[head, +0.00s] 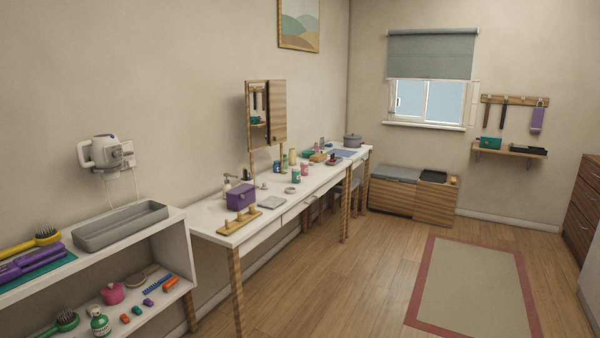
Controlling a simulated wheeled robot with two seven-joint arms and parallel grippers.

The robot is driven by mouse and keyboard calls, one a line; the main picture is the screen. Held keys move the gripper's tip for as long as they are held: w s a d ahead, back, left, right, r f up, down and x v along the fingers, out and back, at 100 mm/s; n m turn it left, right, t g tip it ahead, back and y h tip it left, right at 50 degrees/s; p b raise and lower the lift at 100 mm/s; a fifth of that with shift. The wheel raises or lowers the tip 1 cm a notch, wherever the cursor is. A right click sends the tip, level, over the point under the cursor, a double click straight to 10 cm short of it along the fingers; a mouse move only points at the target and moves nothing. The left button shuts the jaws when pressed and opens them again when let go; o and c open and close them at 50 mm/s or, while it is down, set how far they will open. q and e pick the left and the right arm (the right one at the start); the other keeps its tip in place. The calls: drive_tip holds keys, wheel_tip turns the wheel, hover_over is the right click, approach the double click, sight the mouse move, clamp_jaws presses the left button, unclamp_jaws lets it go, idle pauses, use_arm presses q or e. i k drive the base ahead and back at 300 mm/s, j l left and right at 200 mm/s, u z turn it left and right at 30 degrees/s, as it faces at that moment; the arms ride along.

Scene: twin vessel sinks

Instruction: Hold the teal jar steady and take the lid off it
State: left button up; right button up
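A small teal jar (296,175) stands upright on the long white table (223,214), about the middle of its length. It is far off and small, and I cannot make out its lid clearly. Neither of my grippers is in the head view, and nothing touches the jar.
A purple box (240,197), a wooden peg stand (240,221) and a mirror (266,115) are on the table's near part. A white shelf unit (168,225) with a grey tray (121,225) stands at left. Open wood floor (340,290) and a rug (470,285) lie right.

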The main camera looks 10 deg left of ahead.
sight(295, 175)
drive_tip(key=i+z, duration=0.15)
drive_tip(key=i, duration=1.9)
drive_tip(key=i+u, duration=0.15)
drive_tip(key=i, duration=0.6)
drive_tip(key=i+l, duration=0.2)
drive_tip(key=i, duration=0.5)
drive_tip(key=j+u, duration=0.05)
